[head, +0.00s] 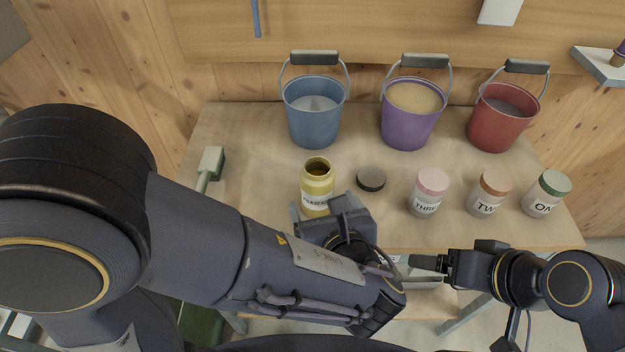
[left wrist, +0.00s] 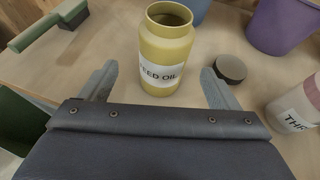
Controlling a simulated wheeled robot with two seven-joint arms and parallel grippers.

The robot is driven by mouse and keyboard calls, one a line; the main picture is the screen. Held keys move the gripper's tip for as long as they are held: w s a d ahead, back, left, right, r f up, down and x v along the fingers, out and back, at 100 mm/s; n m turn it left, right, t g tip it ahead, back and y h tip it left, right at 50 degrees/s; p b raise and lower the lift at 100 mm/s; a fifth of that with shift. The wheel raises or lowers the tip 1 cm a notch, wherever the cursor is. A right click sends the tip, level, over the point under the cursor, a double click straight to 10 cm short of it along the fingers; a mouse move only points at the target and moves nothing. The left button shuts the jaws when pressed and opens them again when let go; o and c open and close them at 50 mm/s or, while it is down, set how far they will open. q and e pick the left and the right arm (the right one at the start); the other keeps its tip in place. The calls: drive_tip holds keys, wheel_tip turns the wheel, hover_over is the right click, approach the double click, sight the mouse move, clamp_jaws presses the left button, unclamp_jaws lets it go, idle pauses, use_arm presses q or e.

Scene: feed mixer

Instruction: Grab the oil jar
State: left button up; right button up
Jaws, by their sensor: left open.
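The oil jar (head: 317,184) is yellow, open-topped and upright on the table, with a white label. In the left wrist view the jar (left wrist: 166,50) reads "FEED OIL" and stands just ahead of my left gripper (left wrist: 159,78). That gripper is open, one finger towards each side of the jar's lower part, with visible gaps and nothing held. In the head view my left gripper (head: 322,211) is at the jar's near side, partly hidden by my arm. My right gripper (head: 428,262) is at the table's front edge, away from the jar; its jaw opening is unclear.
A dark round lid (head: 371,179) lies right of the jar. White jars labelled THREE (head: 428,193), TWO (head: 488,195) and ONE (head: 546,195) stand further right. Blue (head: 314,112), purple (head: 411,114) and red (head: 501,118) buckets stand behind. A green-handled brush (head: 210,165) lies left.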

use_arm(q)
drive_tip(key=x, duration=0.7)
drive_tip(key=shift+w+d, duration=0.1)
drive_tip(key=shift+w, duration=0.35)
drive_tip(key=shift+c, duration=0.3)
drive_tip(key=c, duration=1.2)
drive_tip(key=shift+o, duration=0.2)
drive_tip(key=shift+r, duration=0.1)
